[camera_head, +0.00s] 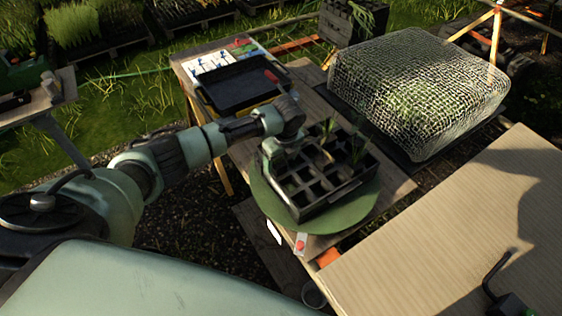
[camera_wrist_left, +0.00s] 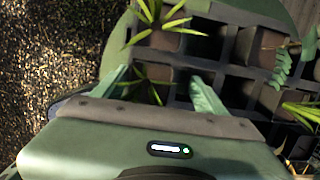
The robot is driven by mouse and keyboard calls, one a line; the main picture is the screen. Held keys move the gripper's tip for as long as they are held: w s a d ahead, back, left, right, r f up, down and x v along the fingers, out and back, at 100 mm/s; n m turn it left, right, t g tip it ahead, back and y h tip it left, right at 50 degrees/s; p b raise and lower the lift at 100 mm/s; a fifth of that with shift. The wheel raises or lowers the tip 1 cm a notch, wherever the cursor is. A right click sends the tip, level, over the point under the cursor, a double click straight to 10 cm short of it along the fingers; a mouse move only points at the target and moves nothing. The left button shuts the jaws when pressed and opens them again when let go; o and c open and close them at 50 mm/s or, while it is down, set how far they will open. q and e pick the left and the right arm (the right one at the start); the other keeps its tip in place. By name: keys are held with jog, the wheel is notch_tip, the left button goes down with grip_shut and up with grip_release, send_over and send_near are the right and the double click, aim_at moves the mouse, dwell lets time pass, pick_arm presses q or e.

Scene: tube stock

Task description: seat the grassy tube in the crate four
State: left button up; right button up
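A black crate (camera_head: 318,207) with a grid of cells stands on a round green mat (camera_head: 262,192) on the wooden bench; several cells hold planted tubes. My left gripper (camera_head: 277,147) is over the crate's left side. In the left wrist view, its two pale green fingers (camera_wrist_left: 163,86) are apart, on either side of a brown tube with thin spiky leaves (camera_wrist_left: 148,76). Space shows beside that tube, and its lower part is hidden. Another grassy tube (camera_wrist_left: 157,39) sits just beyond, and a fern-like plant (camera_wrist_left: 281,68) is at the right. No crate number is readable. My right gripper is not in view.
A black tray (camera_head: 240,85) and a white card with blue marks (camera_head: 212,62) lie behind the crate. A mesh-covered block (camera_head: 420,90) stands at the back right. A ribbed board (camera_head: 450,235) fills the right front, with a black handled object (camera_head: 510,300) on it.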

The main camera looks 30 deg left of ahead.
aim_at(278, 173)
pick_arm(q)
jog(key=shift+g, duration=0.3)
jog(key=s+f, duration=0.1)
jog(key=f, duration=0.1)
jog(key=s+f, duration=0.2)
jog(key=shift+d, duration=0.15)
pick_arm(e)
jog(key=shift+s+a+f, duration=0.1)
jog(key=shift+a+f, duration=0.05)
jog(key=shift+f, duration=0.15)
pick_arm(q)
jog(key=shift+w+r, duration=0.15)
jog(key=shift+r, duration=0.35)
jog(key=r, duration=0.2)
jog(key=w+r, duration=0.1)
jog(key=w+r+b, duration=0.1)
jog(key=r, duration=0.1)
jog(key=shift+r, duration=0.35)
jog(key=shift+t, duration=0.4)
jog(key=r, duration=0.4)
jog(key=shift+s+d+r, duration=0.2)
jog(key=shift+s+d, duration=0.15)
jog(key=shift+d, duration=0.05)
jog(key=shift+r, duration=0.2)
jog(key=shift+w+a, duration=0.15)
jog(key=shift+w, duration=0.1)
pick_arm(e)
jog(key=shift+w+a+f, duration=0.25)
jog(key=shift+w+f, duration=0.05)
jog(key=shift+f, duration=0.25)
